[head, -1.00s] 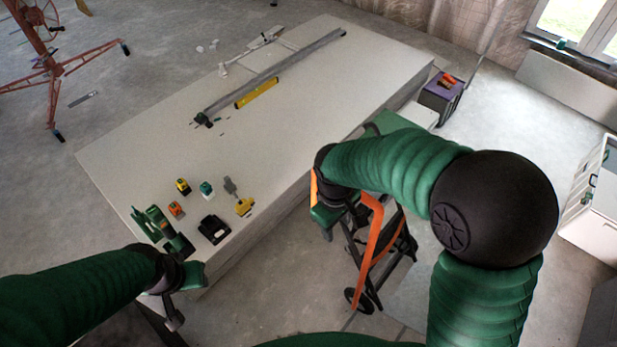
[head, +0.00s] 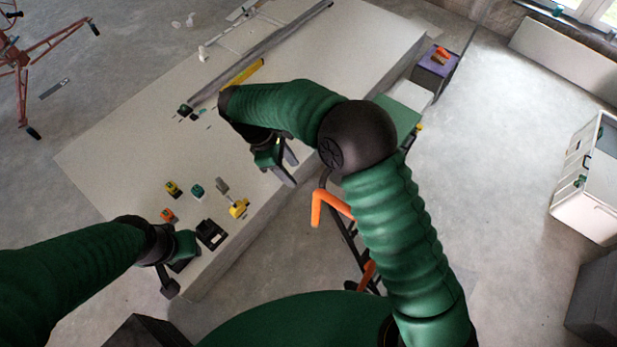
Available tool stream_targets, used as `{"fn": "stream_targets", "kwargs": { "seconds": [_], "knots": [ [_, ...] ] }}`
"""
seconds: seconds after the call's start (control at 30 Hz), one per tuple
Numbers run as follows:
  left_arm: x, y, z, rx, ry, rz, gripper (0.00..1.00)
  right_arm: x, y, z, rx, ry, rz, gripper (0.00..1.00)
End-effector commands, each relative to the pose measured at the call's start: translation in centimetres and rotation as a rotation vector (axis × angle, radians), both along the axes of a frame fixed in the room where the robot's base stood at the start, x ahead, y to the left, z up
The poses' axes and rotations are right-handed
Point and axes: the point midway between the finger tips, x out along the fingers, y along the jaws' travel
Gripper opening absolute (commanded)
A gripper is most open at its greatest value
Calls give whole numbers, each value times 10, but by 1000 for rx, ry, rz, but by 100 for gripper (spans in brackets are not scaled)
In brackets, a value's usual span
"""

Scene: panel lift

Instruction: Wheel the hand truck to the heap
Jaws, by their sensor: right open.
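The hand truck has an orange handle (head: 333,203) and a dark frame. It stands beside the long side of the pale panel stack (head: 330,95), and my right forearm hides much of it. My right gripper (head: 280,170) is open and empty, above the stack's near long edge, to the left of the orange handle and apart from it. My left gripper (head: 176,277) is at the stack's near left corner, fingers pointing down. Its jaw gap does not show clearly. I see no separate heap that I can be sure of.
Small tools, among them a yellow one (head: 238,208) and a black battery-like block (head: 211,233), lie on the stack's near end. A purple-topped box (head: 437,62) stands beyond the truck. A white crate (head: 590,175) is at right. The floor between is open.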

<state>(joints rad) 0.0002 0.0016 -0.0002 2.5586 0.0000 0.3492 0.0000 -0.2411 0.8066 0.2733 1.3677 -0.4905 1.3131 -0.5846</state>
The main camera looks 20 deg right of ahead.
Motion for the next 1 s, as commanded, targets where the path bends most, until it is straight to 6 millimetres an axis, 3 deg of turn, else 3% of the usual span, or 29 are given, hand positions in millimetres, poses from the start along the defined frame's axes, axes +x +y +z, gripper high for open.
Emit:
{"fn": "stream_targets", "kwargs": {
  "seconds": [0.17, 0.7, 1.0],
  "knots": [
    [-1, 0, 5, 0, 1, 0, 36, -7, -7, -11, -3, 0, 2, 46],
    [0, 0, 32, 0, 0, 0, 36, -21, -55, -135, -3, 5, -1, 46],
    [0, 0, 35, 0, 1, 0, 36, -22, -62, -155, -1, 0, 0, 46]
  ]
}}
